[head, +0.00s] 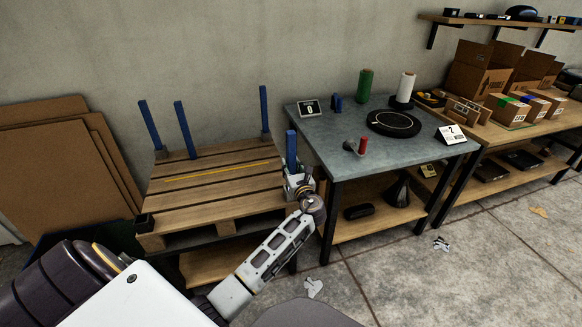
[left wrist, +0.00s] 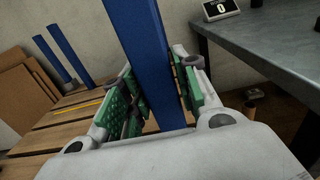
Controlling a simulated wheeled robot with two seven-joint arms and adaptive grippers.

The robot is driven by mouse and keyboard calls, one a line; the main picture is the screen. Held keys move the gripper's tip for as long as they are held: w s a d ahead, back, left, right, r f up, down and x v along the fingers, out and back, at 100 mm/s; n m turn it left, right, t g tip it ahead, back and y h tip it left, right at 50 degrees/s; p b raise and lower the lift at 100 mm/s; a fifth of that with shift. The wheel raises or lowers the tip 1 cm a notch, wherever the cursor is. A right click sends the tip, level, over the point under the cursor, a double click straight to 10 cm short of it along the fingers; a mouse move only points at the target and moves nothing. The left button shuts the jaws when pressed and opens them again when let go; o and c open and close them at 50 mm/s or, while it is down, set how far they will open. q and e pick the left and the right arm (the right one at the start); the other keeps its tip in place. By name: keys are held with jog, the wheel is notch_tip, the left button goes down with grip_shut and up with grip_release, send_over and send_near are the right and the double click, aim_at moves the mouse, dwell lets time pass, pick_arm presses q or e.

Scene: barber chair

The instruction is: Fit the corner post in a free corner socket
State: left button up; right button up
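My left gripper (head: 297,184) is at the front right corner of the wooden pallet (head: 215,190). It is shut on a blue corner post (head: 291,147), which stands up out of its fingers. In the left wrist view the green finger pads of the gripper (left wrist: 155,95) lie on both sides of the post (left wrist: 143,50). The post's lower end and the socket there are hidden. A dark corner socket (head: 144,222) at the pallet's front left is empty. Other blue posts stand along the back: far left (head: 150,125), left (head: 184,130) and right (head: 265,110). My right gripper is not in view.
A yellow strip (head: 218,170) lies across the pallet. A grey-topped table (head: 335,135) stands close to the right of the gripper, with a small display (head: 310,108) and a black turntable (head: 394,123). Cardboard sheets (head: 65,165) lean against the wall at left.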

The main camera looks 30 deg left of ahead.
pick_arm(q)
jog(key=shift+o, duration=1.2)
jog(key=shift+r, duration=0.1)
jog(key=shift+s+d, duration=0.25)
jog(key=shift+d, duration=0.1)
jog(key=p+v, duration=0.2)
jog(key=v, duration=0.9)
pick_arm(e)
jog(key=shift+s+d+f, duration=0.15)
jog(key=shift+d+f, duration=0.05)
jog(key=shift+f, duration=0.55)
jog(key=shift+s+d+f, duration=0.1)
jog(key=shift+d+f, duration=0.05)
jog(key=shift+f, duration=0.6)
pick_arm(q)
jog(key=shift+s, duration=0.1)
